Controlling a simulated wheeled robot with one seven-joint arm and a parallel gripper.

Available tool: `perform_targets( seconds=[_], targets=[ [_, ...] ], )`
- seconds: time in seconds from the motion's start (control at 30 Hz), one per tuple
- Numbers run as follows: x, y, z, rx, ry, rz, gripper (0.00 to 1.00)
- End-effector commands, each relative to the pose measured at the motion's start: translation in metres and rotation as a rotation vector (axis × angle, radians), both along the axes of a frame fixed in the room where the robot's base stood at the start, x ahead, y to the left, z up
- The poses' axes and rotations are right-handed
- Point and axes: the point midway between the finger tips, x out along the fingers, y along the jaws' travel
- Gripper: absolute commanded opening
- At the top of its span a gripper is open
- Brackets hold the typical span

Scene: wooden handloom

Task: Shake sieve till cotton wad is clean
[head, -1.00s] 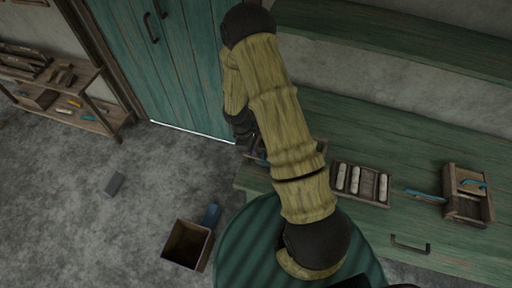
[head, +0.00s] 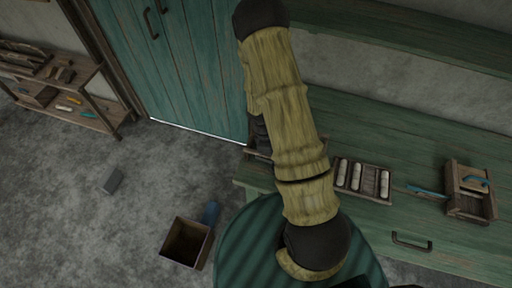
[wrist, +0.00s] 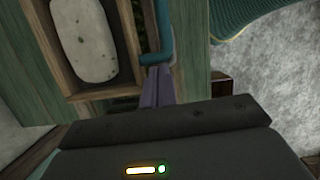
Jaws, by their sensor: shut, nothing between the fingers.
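The sieve, a wooden frame (wrist: 70,72), shows at the upper left of the wrist view. An off-white oval cotton wad (wrist: 84,35) with a few small dark specks lies in it. A teal handle (wrist: 163,30) runs along the frame's right side. My gripper (wrist: 157,72) has its purple-grey fingers together at the handle's lower end, with nothing held between them. Whether they touch the handle I cannot tell. In the head view my arm covers most of the sieve and the gripper at the bench's left end.
On the green bench (head: 420,150) are a tray of pale rolls (head: 362,195), a blue-handled tool (head: 425,191) and a wooden box (head: 468,207). A shelf (head: 100,72) stands at left.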

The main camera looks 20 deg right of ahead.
Motion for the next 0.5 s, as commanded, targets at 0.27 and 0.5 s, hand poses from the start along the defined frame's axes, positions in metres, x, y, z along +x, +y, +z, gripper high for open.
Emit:
perform_targets(
  seconds=[0.27,0.5],
  targets=[
    [0.001,0.001,0.001,0.0,0.0,0.001,0.0],
    [0.008,0.018,0.008,0.002,-0.001,0.001,0.0]
  ],
)
